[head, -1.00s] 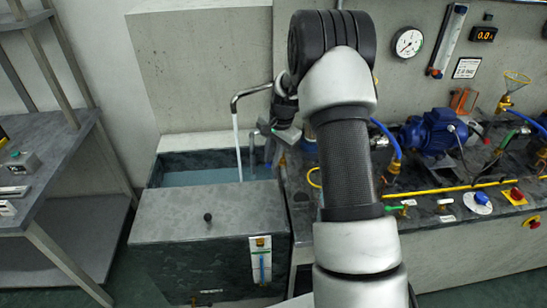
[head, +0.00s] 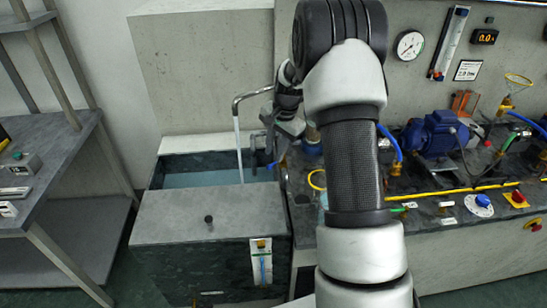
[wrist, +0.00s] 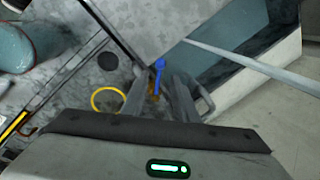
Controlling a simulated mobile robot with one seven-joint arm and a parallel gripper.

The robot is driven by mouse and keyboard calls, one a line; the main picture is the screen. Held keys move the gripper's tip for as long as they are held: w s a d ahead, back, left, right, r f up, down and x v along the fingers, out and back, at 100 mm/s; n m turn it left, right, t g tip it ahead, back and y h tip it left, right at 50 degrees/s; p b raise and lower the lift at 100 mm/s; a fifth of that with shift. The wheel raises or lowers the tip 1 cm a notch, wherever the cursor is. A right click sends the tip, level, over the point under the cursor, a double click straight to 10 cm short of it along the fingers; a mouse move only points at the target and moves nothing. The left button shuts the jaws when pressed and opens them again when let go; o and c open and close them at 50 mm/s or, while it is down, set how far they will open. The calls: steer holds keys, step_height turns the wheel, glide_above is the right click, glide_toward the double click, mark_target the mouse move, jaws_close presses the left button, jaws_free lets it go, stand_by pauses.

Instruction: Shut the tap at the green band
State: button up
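A tap with a blue lever (wrist: 159,66) and a brass-coloured body shows in the wrist view, at the tank's edge. My gripper (wrist: 158,90) is open, its two fingers on either side of the tap in the picture. I cannot tell whether they touch it. In the head view my gripper (head: 281,153) is low over the tank's right edge, and my own arm hides part of that area. I cannot make out a green band on this tap. A small green-handled part (head: 398,210) sits on the bench's front edge, right of my arm.
Water runs from a bent pipe (head: 238,140) into the tank (head: 153,172), just left of my gripper. A yellow ring (wrist: 108,100) lies close left of the fingers in the wrist view. A blue pump (head: 436,133) and hoses crowd the bench to the right.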

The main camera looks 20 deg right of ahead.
step_height(320, 180, up, 13)
steer(key=s+d, duration=0.1)
steer(key=s, duration=0.1)
steer(key=shift+d, duration=0.25)
steer(key=shift+s+r, duration=0.1)
steer(key=s+a+r+n+t+p, duration=0.2)
steer(key=s+a+r+n+p, duration=0.3)
steer(key=s+r, duration=0.85)
steer(key=s+a+r+n+t+p, duration=0.1)
steer(key=s+a+n, duration=0.1)
steer(key=s, duration=0.7)
steer(key=s+a+r+n+h+p, duration=0.1)
steer(key=s+a+n, duration=0.2)
steer(key=s, duration=0.5)
steer(key=shift+s+a+r+n+t, duration=0.15)
steer(key=shift+s+r+n+t, duration=0.2)
steer(key=shift+n, duration=0.25)
stand_by(3.2)
